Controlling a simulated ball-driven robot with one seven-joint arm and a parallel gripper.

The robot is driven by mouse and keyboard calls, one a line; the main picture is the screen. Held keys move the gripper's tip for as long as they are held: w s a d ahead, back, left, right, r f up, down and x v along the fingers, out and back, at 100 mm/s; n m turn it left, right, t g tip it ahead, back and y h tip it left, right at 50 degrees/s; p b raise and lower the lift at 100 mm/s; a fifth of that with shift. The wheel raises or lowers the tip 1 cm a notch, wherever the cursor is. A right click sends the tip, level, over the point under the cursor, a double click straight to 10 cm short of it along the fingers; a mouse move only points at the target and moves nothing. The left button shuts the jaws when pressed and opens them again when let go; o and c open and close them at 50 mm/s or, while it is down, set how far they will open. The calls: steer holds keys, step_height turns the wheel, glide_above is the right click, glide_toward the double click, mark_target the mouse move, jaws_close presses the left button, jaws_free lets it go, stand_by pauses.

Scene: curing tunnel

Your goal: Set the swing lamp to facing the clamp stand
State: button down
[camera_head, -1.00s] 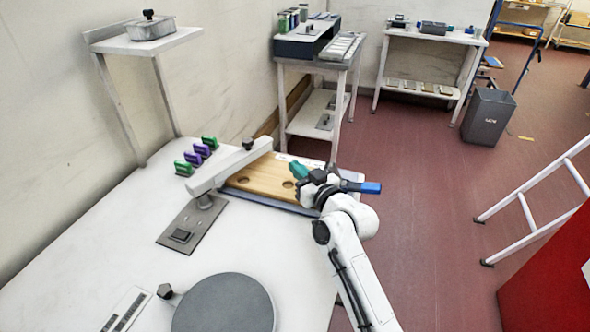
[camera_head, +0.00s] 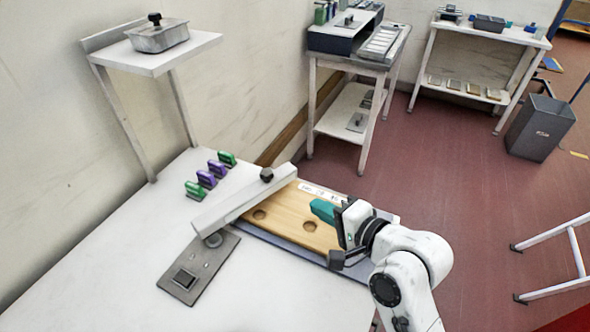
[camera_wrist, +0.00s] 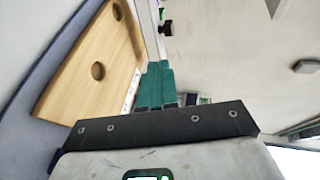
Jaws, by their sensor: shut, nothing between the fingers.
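The swing lamp appears to be the long white bar (camera_head: 240,202) on a short post over a grey base plate (camera_head: 207,262). A black knob (camera_head: 267,175) stands on its far end, which reaches over the wooden board's left edge. My gripper (camera_head: 322,210), with teal fingers, is shut and empty above the board, right of the knob and apart from it. In the wrist view the shut fingers (camera_wrist: 155,86) show below the black knob (camera_wrist: 167,28). I cannot tell which thing is the clamp stand; several green and purple clamp-like pieces (camera_head: 207,178) stand behind the bar.
The wooden board (camera_head: 285,225) with holes lies on a blue-grey mat beside the bar. A wall shelf (camera_head: 165,58) holding a lidded metal tray is at back left. The white table's (camera_head: 110,275) near left is clear. A side bench (camera_head: 350,65) stands behind.

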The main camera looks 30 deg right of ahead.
steer(key=p, duration=0.2)
glide_toward(270, 169)
steer(key=w+a+f, duration=0.1)
steer(key=w, duration=0.1)
steer(key=w+a+f, duration=0.1)
steer(key=w+f, duration=0.1)
steer(key=shift+a, duration=0.15)
steer(key=shift+w+f+n+y+b, duration=0.15)
steer(key=shift+w+n+y+b, duration=0.2)
steer(key=shift+w, duration=0.4)
steer(key=w+n+y+b, duration=0.1)
steer(key=w+n+g+y+b, duration=0.1)
steer(key=w, duration=0.1)
steer(key=w+a+n+y+b, duration=0.1)
steer(key=w, duration=0.1)
steer(key=shift+g+y, duration=0.35)
steer(key=shift+g, duration=0.05)
steer(key=shift+w+a+n+g+y+b, duration=0.15)
steer(key=shift+w+n+g+y+b, duration=0.2)
steer(key=shift+n+y, duration=0.1)
